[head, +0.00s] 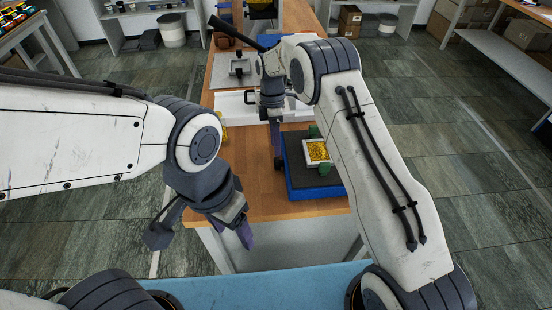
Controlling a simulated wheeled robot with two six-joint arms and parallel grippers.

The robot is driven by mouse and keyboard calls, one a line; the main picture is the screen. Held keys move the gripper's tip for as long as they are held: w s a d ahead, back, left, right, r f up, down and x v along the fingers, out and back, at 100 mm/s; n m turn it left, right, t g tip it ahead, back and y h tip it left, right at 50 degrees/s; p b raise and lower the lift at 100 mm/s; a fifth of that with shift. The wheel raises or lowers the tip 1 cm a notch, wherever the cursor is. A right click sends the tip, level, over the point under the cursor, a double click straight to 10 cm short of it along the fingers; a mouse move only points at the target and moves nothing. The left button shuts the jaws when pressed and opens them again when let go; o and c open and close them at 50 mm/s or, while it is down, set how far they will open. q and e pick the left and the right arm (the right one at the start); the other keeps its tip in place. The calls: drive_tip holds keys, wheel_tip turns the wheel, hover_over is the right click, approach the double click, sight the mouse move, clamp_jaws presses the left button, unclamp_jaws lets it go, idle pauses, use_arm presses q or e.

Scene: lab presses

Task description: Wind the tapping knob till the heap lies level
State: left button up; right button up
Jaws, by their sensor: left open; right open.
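A shallow pale-rimmed tray of yellow grains (318,151), the heap, sits on a dark-topped blue base (302,188) near the table's front edge. Green parts flank the tray, one behind (313,131) and one in front (325,169); I cannot tell whether either is the tapping knob. How level the grains lie is too small to tell. My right gripper (277,160) points down just left of the tray, open and apart from the green parts. My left gripper (246,236) is open and empty, low in front of the table's front edge.
The wooden table (240,204) runs away from me. Behind the base lie a white tray (232,106) and a grey plate with a metal fixture (240,67). My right arm crosses over the table's right side. The tiled floor on both sides is mostly clear.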

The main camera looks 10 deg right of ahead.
sight(276, 159)
drive_tip(key=p+x, duration=0.1)
drive_tip(key=x, duration=0.5)
drive_tip(key=shift+f+p, duration=0.3)
drive_tip(key=shift+p, duration=0.05)
clamp_jaws()
drive_tip(key=shift+s+t, duration=0.1)
drive_tip(key=shift+t, duration=0.2)
